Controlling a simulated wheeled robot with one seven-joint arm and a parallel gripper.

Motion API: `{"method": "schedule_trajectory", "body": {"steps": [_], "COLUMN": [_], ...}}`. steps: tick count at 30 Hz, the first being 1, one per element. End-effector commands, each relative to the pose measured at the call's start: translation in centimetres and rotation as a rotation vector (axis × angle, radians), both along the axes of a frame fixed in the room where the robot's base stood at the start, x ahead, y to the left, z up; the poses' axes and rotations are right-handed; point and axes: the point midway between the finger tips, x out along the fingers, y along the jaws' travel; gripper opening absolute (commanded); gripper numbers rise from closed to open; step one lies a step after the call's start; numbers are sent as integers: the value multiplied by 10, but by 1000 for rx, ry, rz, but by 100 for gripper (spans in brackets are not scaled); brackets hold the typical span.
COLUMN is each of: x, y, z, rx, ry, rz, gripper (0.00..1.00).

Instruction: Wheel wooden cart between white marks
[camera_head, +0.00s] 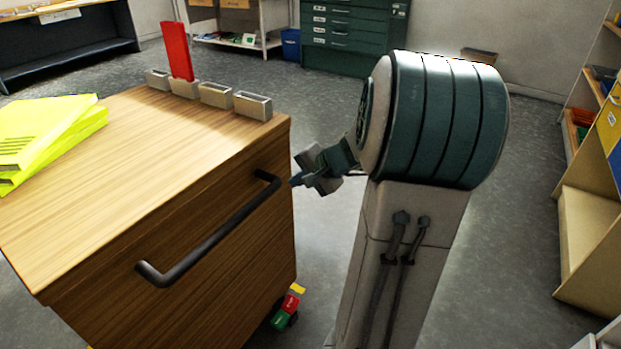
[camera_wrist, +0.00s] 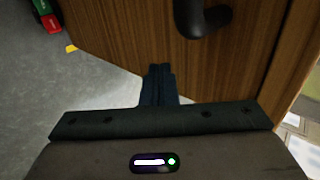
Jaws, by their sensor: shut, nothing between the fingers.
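The wooden cart (camera_head: 120,160) stands at the left with a flat top and a dark bar handle (camera_head: 205,245) across its facing side. My gripper (camera_head: 296,181) is beside the handle's far right end, at the cart's right edge, and is apart from the bar as far as I can tell. In the wrist view my gripper's fingers (camera_wrist: 159,72) are together and empty, pointing at the cart's wooden side (camera_wrist: 120,30). The handle's end (camera_wrist: 200,20) shows above and to the right of them. I see no white marks on the floor in either view.
Yellow folders (camera_head: 45,130), small grey holders (camera_head: 215,95) and an upright red piece (camera_head: 177,50) are on the cart. Small coloured pieces (camera_head: 287,308) show low at its right edge. Shelving (camera_head: 590,220) stands right, green drawers (camera_head: 350,35) behind. Grey floor (camera_head: 500,230) lies open between.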

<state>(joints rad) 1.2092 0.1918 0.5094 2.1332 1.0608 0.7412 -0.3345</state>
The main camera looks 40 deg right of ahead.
Motion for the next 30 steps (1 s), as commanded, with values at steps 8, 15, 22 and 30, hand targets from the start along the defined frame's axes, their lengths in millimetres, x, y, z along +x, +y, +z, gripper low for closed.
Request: {"method": "schedule_trajectory", "body": {"steps": [8,15,22,30], "x": [38,48,48,53], "y": [16,20,20,18], "z": [-12,-11,-11,-11], "rx": [-1,-1,-1,0], "ry": [-1,0,0,0], "rz": [3,-1,-1,-8], "gripper": [0,0,0,0]}}
